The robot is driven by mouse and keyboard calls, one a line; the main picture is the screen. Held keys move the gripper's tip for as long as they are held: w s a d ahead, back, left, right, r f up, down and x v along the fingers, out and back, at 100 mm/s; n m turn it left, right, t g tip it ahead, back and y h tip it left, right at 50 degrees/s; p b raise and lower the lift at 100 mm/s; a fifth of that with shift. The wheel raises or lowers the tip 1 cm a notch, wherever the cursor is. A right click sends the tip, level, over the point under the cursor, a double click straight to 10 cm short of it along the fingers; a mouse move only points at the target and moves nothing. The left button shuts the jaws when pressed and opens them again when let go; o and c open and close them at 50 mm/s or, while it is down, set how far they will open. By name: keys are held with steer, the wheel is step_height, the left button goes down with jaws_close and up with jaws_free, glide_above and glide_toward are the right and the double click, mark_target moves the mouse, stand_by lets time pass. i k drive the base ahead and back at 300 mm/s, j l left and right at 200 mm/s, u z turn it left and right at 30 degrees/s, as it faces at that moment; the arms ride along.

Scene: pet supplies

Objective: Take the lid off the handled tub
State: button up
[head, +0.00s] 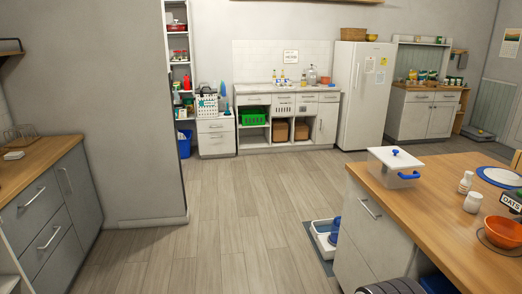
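The handled tub (385,174) is a white box with a blue handle low on its right side. It stands on the wooden counter (440,215) at the right, near the counter's far left corner. The inside of the tub is hidden. My gripper is not seen in the head view.
On the same counter are two small white shakers (465,182), a blue-rimmed plate (500,177), an orange bowl (503,233) and a box marked "DATS" (511,201). A white tray (325,238) lies on the floor left of the counter. The middle floor is clear.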

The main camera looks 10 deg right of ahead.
mark_target(394, 158)
steer(key=i+u, duration=0.2)
steer(key=i, duration=0.25)
steer(key=i+l+u, duration=0.2)
steer(key=i, duration=0.2)
steer(key=i+l+u, duration=0.15)
steer(key=i, duration=0.25)
steer(key=i+l+u, duration=0.2)
steer(key=i, duration=0.2)
steer(key=i+l+z, duration=0.1)
steer(key=i+l, duration=0.3)
steer(key=l, duration=0.2)
steer(key=i+l+z, duration=0.1)
steer(key=i+l, duration=0.3)
steer(key=l, duration=0.35)
steer(key=i+l+z, duration=0.15)
steer(key=l, duration=0.2)
